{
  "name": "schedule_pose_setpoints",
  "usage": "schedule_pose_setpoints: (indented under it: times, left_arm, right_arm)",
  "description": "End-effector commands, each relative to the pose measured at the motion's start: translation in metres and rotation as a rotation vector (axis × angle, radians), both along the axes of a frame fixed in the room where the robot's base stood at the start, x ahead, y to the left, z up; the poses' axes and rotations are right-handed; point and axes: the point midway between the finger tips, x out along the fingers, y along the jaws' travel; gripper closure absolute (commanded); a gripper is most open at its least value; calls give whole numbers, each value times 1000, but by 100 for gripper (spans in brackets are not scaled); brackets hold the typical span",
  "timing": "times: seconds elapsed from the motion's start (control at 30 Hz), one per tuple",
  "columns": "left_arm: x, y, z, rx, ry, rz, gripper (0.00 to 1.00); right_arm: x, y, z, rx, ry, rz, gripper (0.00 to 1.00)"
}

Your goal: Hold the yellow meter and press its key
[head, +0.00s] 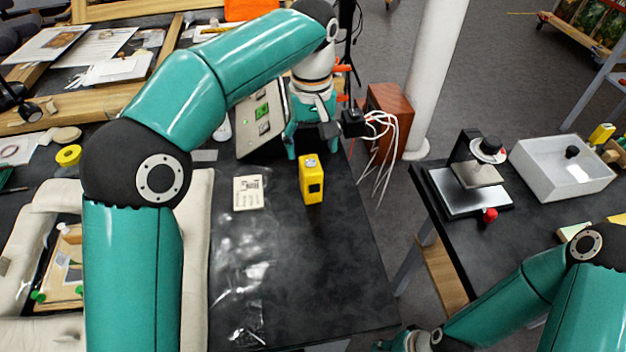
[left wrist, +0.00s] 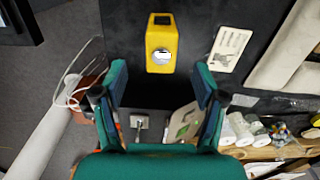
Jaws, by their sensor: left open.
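In the left wrist view the meter (left wrist: 161,35) shows a round grey-and-white part and a small dark patch; I cannot tell which is the key. My left gripper (head: 313,147) is open and empty, just behind the meter in the head view. In the left wrist view its two teal fingers (left wrist: 160,76) stand apart, with the meter beyond their tips. My right gripper (head: 392,343) shows only partly at the bottom edge of the head view.
A pale printed card (head: 248,193) lies left of the meter. A grey panel (head: 262,118) stands behind, close to the left gripper. A wooden box (head: 387,118) and white cables (head: 375,150) are off the table's right side. The table front is clear. Another table holds a white tray (head: 562,190).

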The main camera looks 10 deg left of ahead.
Motion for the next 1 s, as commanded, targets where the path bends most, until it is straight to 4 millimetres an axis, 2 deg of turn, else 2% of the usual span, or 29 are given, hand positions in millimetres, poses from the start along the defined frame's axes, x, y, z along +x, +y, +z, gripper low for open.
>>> schedule_pose_setpoints:
  times: [0.03,0.2,0.5,0.7,1.0]
  left_arm:
    - [-1,1,-13,1,4,1,29]
    - [-1,2,-47,2,4,4,29]
    - [-1,2,-97,1,3,4,29]
    - [-1,2,-113,0,1,5,29]
    - [-1,3,-116,0,0,6,29]
  right_arm:
    - [0,0,-5,0,0,0,60]
    - [0,0,-9,0,-1,0,60]
    - [0,0,-13,0,-1,0,60]
    - [0,0,-14,0,-1,0,60]
    - [0,0,-14,0,-1,0,60]
